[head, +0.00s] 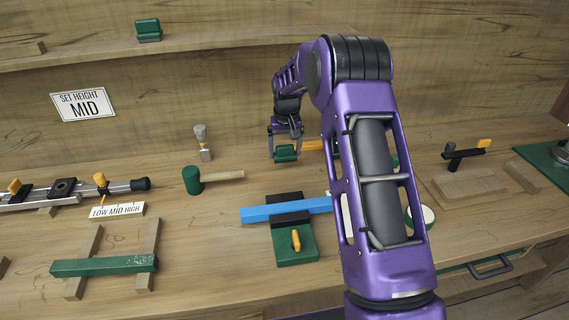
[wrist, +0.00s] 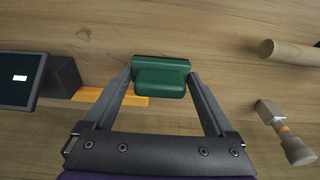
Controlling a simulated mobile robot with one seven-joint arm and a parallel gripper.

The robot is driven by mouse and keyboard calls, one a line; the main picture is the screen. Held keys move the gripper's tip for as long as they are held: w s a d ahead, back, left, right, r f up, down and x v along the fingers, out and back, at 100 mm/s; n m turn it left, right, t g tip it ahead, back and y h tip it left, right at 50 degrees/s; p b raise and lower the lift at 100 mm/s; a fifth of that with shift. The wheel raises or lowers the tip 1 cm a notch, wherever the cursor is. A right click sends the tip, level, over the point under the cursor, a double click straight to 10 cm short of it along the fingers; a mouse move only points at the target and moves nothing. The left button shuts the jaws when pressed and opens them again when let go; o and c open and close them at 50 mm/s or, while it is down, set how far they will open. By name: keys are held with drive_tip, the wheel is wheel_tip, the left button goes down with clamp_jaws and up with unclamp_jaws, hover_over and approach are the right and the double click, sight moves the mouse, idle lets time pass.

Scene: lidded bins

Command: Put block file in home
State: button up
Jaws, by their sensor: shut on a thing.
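A small dark green block with a rounded raised part, which I take to be the block file (head: 285,154), is between the fingers of my gripper (head: 285,146). In the wrist view the block file (wrist: 160,83) sits at the tips of my gripper (wrist: 161,74), with one finger against each end. My gripper is shut on it, close to the back of the bench; I cannot tell whether the block still touches the wood. No place marked as home can be made out.
An orange bar (wrist: 120,97) lies beside the block. A blue bar (head: 285,209) crosses a green fixture in front. Another green block (head: 148,30) rests on the shelf (head: 200,43).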

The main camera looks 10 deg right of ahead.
sight(285, 155)
drive_tip(key=shift+f, duration=2.2)
drive_tip(key=shift+f+b, duration=0.2)
drive_tip(key=shift+b, duration=0.1)
drive_tip(key=o, duration=1)
wheel_tip(285, 155, up, 12)
drive_tip(key=s+p, duration=0.1)
drive_tip(key=s, duration=0.1)
drive_tip(key=shift+r, duration=0.15)
drive_tip(key=shift+w, duration=0.1)
